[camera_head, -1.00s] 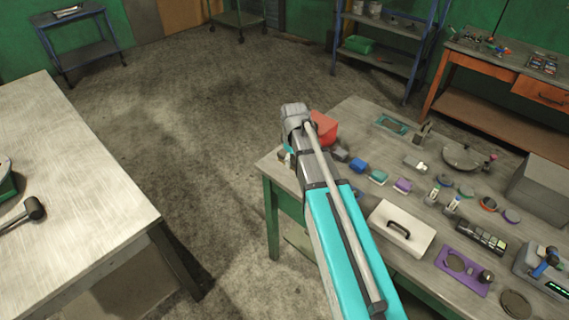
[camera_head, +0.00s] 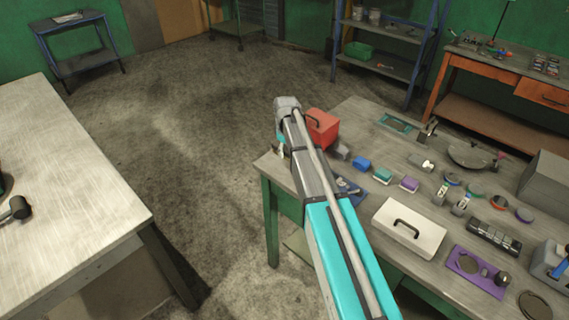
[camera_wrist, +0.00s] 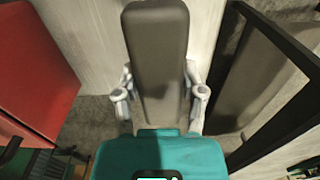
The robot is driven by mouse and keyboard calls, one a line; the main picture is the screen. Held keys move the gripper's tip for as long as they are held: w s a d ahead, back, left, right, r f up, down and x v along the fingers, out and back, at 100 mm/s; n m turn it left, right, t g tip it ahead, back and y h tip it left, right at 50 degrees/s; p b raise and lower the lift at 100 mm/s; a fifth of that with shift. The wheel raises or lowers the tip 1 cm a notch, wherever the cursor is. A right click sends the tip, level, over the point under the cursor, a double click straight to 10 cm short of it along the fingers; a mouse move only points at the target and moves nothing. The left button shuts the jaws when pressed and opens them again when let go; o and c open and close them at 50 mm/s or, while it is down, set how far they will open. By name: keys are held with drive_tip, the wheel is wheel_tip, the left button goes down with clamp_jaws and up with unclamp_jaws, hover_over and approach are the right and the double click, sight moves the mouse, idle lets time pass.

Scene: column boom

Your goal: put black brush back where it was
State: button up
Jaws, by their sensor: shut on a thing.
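My gripper (camera_wrist: 160,100) shows in the wrist view as pale finger links on both sides of a long dark grey block, which I take to be the black brush (camera_wrist: 159,50). The fingers are shut on it; their tips are partly hidden behind it. In the head view my gripper (camera_head: 281,150) hangs below the wrist at the far left corner of the right-hand table (camera_head: 355,110). On that table a row of small blocks runs from a grey one (camera_head: 343,152) through blue (camera_head: 362,163) and teal (camera_head: 383,175) to purple (camera_head: 409,184).
A red box (camera_head: 322,128) stands close beside my wrist; it also fills the left of the wrist view (camera_wrist: 35,75). A white case (camera_head: 408,229) with a handle and a purple holder (camera_head: 475,272) stand nearer. A dark frame (camera_wrist: 245,95) shows at the right in the wrist view.

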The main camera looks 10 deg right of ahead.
sight(285, 164)
drive_tip(key=shift+w+f+b, duration=0.3)
drive_tip(key=shift+w+f, duration=0.1)
drive_tip(key=shift+f, duration=0.1)
drive_tip(key=shift+w+f+b, duration=0.5)
drive_tip(key=shift+f+b, duration=0.2)
drive_tip(key=shift+s+f+b, duration=0.1)
drive_tip(key=shift+f+b, duration=1.2)
drive_tip(key=shift+f, duration=0.2)
drive_tip(key=o, duration=1)
drive_tip(key=shift+r, duration=0.1)
drive_tip(key=shift+r, duration=0.15)
wheel_tip(285, 164, up, 12)
drive_tip(key=p, duration=1.2)
